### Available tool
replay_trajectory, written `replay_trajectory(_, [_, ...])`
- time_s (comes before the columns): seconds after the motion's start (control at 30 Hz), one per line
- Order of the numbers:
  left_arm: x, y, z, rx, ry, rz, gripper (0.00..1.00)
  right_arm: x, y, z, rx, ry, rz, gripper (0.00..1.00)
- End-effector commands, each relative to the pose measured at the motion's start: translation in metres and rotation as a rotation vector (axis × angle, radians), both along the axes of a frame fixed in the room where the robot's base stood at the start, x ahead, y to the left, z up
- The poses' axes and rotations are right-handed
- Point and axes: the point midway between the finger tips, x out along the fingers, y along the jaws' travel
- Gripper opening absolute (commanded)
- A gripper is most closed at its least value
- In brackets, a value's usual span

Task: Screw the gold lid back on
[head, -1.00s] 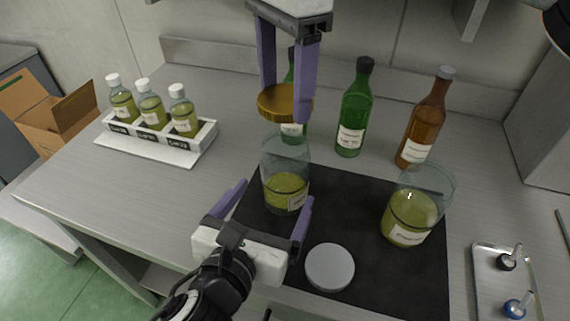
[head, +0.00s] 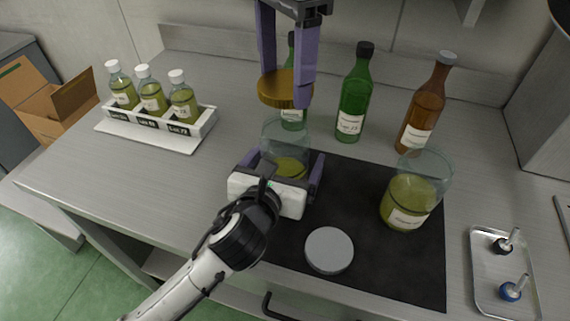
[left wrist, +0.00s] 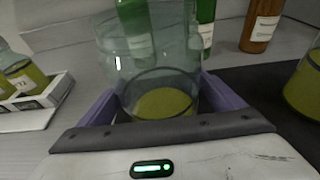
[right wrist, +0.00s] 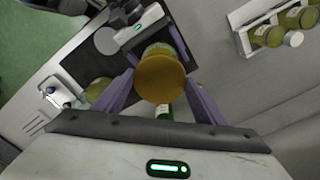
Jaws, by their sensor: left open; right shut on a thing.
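The gold lid (head: 283,96) is held level by my right gripper (head: 285,86), above an open glass jar (head: 286,133) and apart from it. The lid also shows between the fingers in the right wrist view (right wrist: 161,79). The jar stands upright on the black mat (head: 385,262) with yellow-green oil low inside. My left gripper (head: 285,168) is open, with one finger on each side of the jar. In the left wrist view the jar (left wrist: 150,62) stands between the fingers; contact cannot be told. The gripper hides the jar's lower part in the head view.
A second oil jar (head: 408,205) and a grey lid (head: 329,250) are on the mat. Behind stand green bottles (head: 353,95) and a brown bottle (head: 425,108). A rack of small bottles (head: 190,143) is at left, a metal tray (head: 488,285) at right.

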Motion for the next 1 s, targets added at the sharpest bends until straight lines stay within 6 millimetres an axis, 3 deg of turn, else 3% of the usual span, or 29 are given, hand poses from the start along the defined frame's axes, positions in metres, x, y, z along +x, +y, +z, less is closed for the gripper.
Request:
replay_trajectory(0.17, [0.0110, -0.0040, -0.0034, -0.001, 0.000, -0.001, 0.88, -0.0001, 0.0001, 0.0001, 0.000, 0.000, 0.000, 0.43])
replay_trajectory(0.47, [0.0125, -0.0044, -0.0040, 0.000, 0.000, -0.001, 0.88, -0.0001, 0.0001, 0.0001, 0.000, 0.000, 0.000, 0.43])
replay_trajectory(0.83, [0.0123, -0.0043, -0.0039, 0.000, 0.000, -0.001, 0.29, -0.0001, 0.0001, 0.0001, 0.000, 0.000, 0.000, 0.43])
replay_trajectory(1.0, [0.0121, -0.0044, -0.0040, 0.000, 0.000, -0.001, 0.26, -0.0002, -0.0001, -0.0054, -0.001, 0.001, 0.000, 0.43])
